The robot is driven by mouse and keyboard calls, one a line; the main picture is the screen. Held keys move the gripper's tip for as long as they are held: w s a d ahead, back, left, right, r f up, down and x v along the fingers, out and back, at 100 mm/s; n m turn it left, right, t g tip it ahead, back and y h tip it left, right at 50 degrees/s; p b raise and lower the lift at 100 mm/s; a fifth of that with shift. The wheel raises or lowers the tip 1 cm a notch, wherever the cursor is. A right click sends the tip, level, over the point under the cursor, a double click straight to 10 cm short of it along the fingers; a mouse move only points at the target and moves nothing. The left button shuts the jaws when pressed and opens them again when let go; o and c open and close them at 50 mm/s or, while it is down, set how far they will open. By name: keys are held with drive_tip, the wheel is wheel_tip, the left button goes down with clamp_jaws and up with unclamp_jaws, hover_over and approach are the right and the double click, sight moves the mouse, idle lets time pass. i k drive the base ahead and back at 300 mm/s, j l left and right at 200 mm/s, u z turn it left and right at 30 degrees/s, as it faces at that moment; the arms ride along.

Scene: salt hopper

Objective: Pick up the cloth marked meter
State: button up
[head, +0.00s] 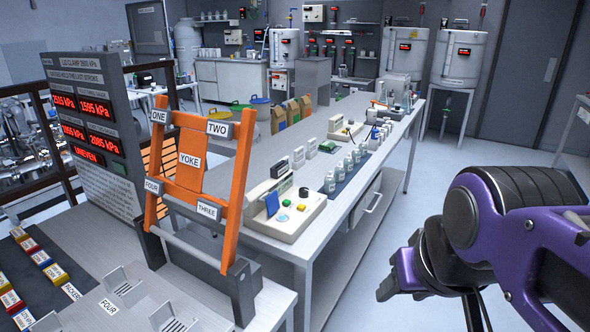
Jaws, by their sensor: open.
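No cloth with a readable "meter" mark shows in the head view. A small blue piece (272,203) is on the front of a beige bench instrument (285,212) at the near end of the long table; I cannot tell whether it is cloth. My purple and black arm reaches in from the lower right, to the right of the long table and apart from it.
The long grey table (262,240) also holds several white bottles (348,168) and a second instrument (345,128). An orange frame marked YOKE (189,177) stands on a nearer bench, beside a panel with red displays (88,130). Floor right of the table (425,190) is clear.

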sight(327, 146)
drive_tip(key=k+j+u, duration=0.2)
drive_tip(key=k, duration=0.45)
drive_tip(key=l+u, duration=0.15)
drive_tip(key=u, duration=1.1)
drive_tip(key=i+l+u, duration=0.1)
drive_tip(key=l, duration=0.3)
drive_tip(key=i+l, duration=0.1)
drive_tip(key=l, duration=0.25)
drive_tip(key=i+l, duration=0.1)
drive_tip(key=l, duration=0.4)
drive_tip(key=i+l, duration=0.1)
drive_tip(key=l, duration=0.4)
drive_tip(key=i+l, duration=0.1)
drive_tip(key=l, duration=0.35)
drive_tip(key=i+l, duration=0.15)
drive_tip(key=l, duration=0.35)
drive_tip(key=i+l+u, duration=0.1)
drive_tip(key=l, duration=0.4)
